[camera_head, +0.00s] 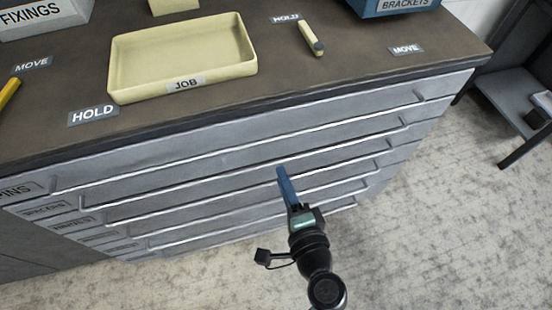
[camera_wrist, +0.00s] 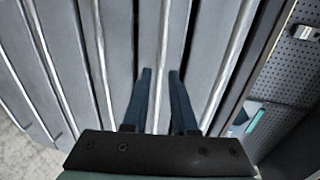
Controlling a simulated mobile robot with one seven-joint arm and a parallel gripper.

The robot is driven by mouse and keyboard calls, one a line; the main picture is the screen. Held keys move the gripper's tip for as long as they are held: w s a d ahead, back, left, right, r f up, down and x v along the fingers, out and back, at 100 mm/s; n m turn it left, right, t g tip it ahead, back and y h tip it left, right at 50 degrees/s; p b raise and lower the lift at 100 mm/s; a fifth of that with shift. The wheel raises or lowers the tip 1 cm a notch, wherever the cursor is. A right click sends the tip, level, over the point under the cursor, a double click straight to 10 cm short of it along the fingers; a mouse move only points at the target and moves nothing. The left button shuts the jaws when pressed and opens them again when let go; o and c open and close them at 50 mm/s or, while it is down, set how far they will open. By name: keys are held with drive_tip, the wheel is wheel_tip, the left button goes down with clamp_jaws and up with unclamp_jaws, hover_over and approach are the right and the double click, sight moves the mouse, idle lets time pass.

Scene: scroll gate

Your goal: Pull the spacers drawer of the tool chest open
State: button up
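The tool chest (camera_head: 230,150) has a stack of grey drawers with long bar handles and labels at their left ends. The spacers drawer (camera_head: 46,209), its small label blurred, is second from the top, below the pins drawer (camera_head: 22,190). It looks closed, flush with the others. My gripper (camera_head: 281,171) points at the drawer fronts near the middle of the spacers handle (camera_head: 180,184). In the wrist view my gripper (camera_wrist: 160,72) is open, with a pale handle strip running between its two blue fingers. Contact with it cannot be told.
On the chest top are a cream JOB tray (camera_head: 182,55), a small cream-and-dark tool (camera_head: 312,38), a blue brackets bin (camera_head: 400,8) and a fixings bin (camera_head: 40,18). The floor (camera_head: 440,220) in front is clear. A dark bench (camera_head: 510,95) stands at the right.

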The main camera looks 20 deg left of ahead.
sight(276, 161)
drive_tip(key=x, duration=0.6)
clamp_jaws()
idle(1.3)
